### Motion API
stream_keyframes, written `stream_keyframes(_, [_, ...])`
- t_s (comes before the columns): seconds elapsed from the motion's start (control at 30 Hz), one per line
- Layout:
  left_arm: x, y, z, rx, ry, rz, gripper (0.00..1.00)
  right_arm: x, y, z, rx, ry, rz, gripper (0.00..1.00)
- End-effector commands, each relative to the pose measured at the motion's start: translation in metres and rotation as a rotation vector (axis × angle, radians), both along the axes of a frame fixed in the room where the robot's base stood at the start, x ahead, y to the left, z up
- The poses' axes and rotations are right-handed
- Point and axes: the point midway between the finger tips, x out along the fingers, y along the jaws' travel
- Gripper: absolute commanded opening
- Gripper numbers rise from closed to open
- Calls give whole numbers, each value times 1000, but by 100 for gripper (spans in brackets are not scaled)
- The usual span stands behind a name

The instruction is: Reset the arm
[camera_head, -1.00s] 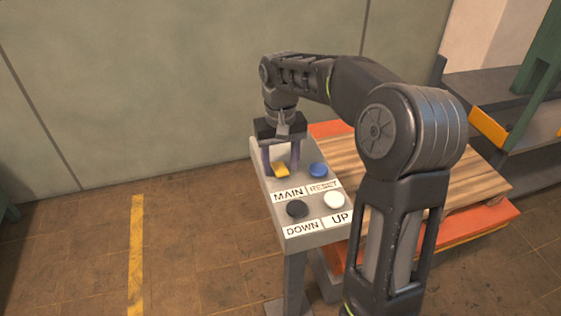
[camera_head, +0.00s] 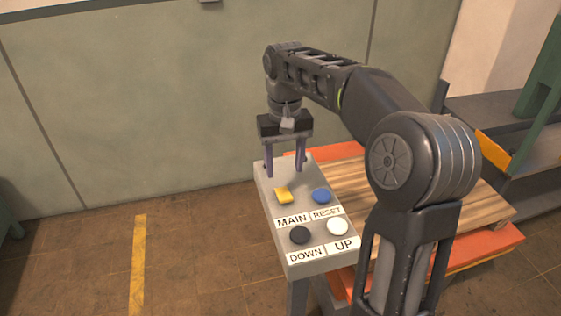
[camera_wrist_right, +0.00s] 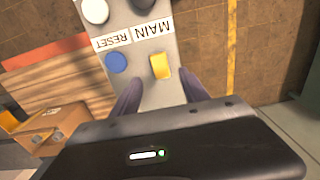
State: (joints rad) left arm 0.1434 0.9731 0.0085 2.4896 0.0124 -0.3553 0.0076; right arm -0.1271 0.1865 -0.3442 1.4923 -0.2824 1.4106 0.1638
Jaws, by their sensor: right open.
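My right gripper (camera_head: 286,168) is open and empty above the far end of the grey control panel (camera_head: 262,199), behind the yellow MAIN switch (camera_head: 283,194). The panel also carries a blue RESET button (camera_head: 321,196), a black DOWN button (camera_head: 300,235) and a white UP button (camera_head: 337,226). In the right wrist view, the fingers (camera_wrist_right: 157,100) are spread apart, with the yellow switch (camera_wrist_right: 160,66) beyond them and the blue button (camera_wrist_right: 116,62) beside it. No finger visibly touches the switch. My left gripper is not in view.
A wooden pallet with orange edges (camera_head: 410,190) lies right of the panel. A dark shelf (camera_head: 500,115) stands at the far right. A green-grey wall (camera_head: 180,90) is behind. A cardboard box (camera_wrist_right: 55,125) shows in the wrist view. Floor left of the panel is clear.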

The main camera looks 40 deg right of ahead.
Motion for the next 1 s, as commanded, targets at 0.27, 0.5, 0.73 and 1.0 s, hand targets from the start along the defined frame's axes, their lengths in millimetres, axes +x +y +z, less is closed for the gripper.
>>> stream_keyframes(0.27, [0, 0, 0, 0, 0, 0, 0, 1, 0, 0, -1, -2, 3, 53])
stream_keyframes(0.5, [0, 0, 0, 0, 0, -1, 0, 38, 0, -4, -12, -158, 27, 53])
stream_keyframes(0.73, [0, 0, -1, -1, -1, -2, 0, 105, 68, -88, 33, -403, 145, 53])
stream_keyframes(1.0, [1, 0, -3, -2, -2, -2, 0, 63, 185, -272, 150, -466, 212, 53])
